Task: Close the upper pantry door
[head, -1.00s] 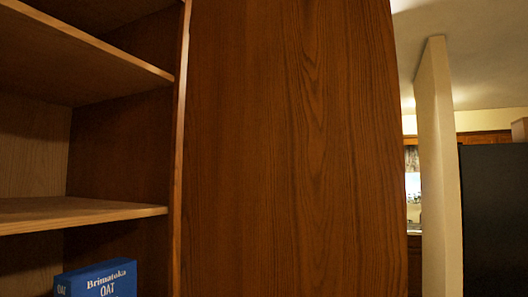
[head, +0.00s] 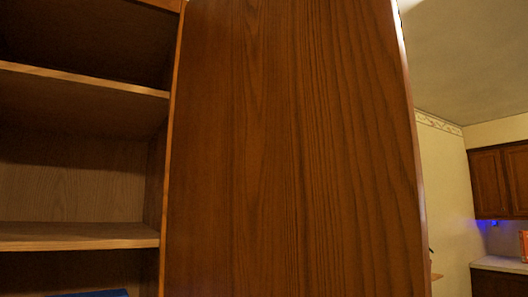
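The upper pantry door (head: 290,160) is a large brown wood-grain panel filling the middle of the head view. It stands open, with its left edge at the pantry's right side. The open pantry (head: 80,236) shows at the left with pale wooden shelves. The top of a blue box (head: 95,294) just shows at the bottom left, on a lower shelf. Neither of my grippers shows, and no contact with the door is visible.
The door blocks the view behind it. Past its right edge are a pale wall (head: 446,190), brown wall cabinets (head: 498,182) and a light counter (head: 500,264) farther off, with a blue glow near the counter.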

